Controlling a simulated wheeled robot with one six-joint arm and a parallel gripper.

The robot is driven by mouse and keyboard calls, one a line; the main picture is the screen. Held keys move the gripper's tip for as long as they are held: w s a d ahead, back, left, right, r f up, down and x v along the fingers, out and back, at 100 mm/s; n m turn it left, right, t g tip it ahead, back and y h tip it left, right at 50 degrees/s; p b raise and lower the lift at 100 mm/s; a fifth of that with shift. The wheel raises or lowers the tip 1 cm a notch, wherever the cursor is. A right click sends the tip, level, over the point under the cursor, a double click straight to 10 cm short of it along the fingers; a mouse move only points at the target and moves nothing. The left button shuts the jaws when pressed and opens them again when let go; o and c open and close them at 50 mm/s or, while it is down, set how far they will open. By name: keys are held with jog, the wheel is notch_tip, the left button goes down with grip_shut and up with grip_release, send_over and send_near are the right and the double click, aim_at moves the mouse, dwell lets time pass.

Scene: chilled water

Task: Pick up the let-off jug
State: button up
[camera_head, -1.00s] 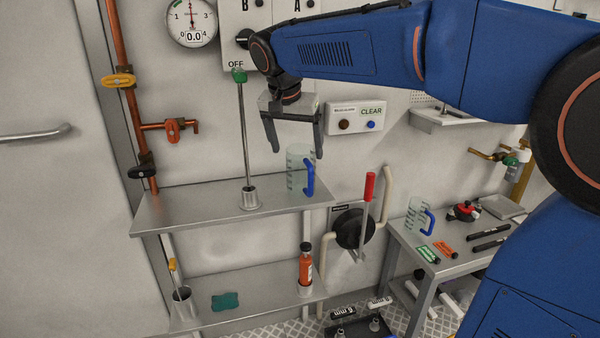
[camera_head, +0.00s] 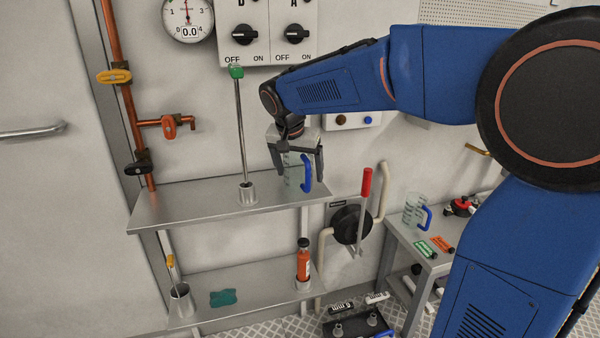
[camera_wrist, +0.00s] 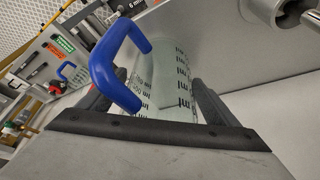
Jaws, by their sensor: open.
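A clear jug with dark markings and a blue handle (camera_head: 307,178) stands upright on the upper metal shelf (camera_head: 172,203). My gripper (camera_head: 298,166) is above and around its upper part, pointing down, open. In the wrist view the jug's clear wall (camera_wrist: 165,72) is between my two dark fingers (camera_wrist: 152,100), with the blue handle rising near the left finger. I cannot tell whether either finger touches the wall. A similar clear jug with a blue handle (camera_head: 412,208) stands on the side bench at right, clear of my gripper.
A green-topped rod in a metal holder (camera_head: 247,192) stands left of the jug on the shelf. A red-handled lever (camera_head: 366,185) is on the wall at right. An orange bottle (camera_head: 303,262) and green cloth (camera_head: 223,298) are on the lower shelf. The bench (camera_head: 400,232) holds small items.

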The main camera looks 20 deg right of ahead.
jog(key=shift+f, duration=0.2)
jog(key=c, duration=1.2)
jog(key=shift+r, duration=0.1)
